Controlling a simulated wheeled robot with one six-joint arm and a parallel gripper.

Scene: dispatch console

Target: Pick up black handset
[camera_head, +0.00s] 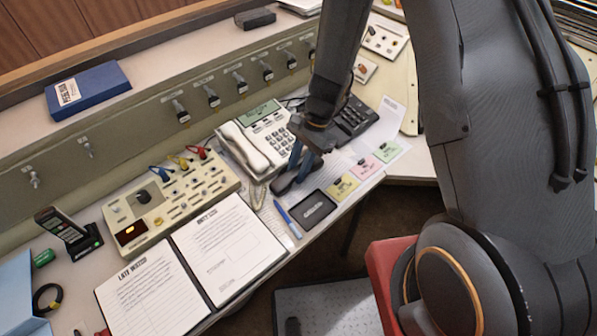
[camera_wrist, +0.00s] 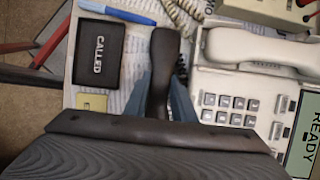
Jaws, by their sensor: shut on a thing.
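The black handset (camera_head: 285,184) is at the front of the console, just right of the white desk phone. My gripper (camera_head: 300,168) comes down over it from above, with its blue-grey fingers on both sides. In the wrist view the handset (camera_wrist: 163,45) runs up between the two fingers (camera_wrist: 162,98), and the gripper is shut on it. Its far end is rounded and its near end is hidden by my gripper. I cannot tell if it touches the desk. A black phone base (camera_head: 352,117) is behind and right of my gripper, partly covered.
The white phone (camera_head: 268,132) with its white handset (camera_head: 247,150) is close on the left. A black "CALLED" tray (camera_head: 314,209), a blue pen (camera_head: 288,218) and coloured cards (camera_head: 367,168) lie near the front edge. A control box (camera_head: 170,203) and an open logbook (camera_head: 212,244) are farther left.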

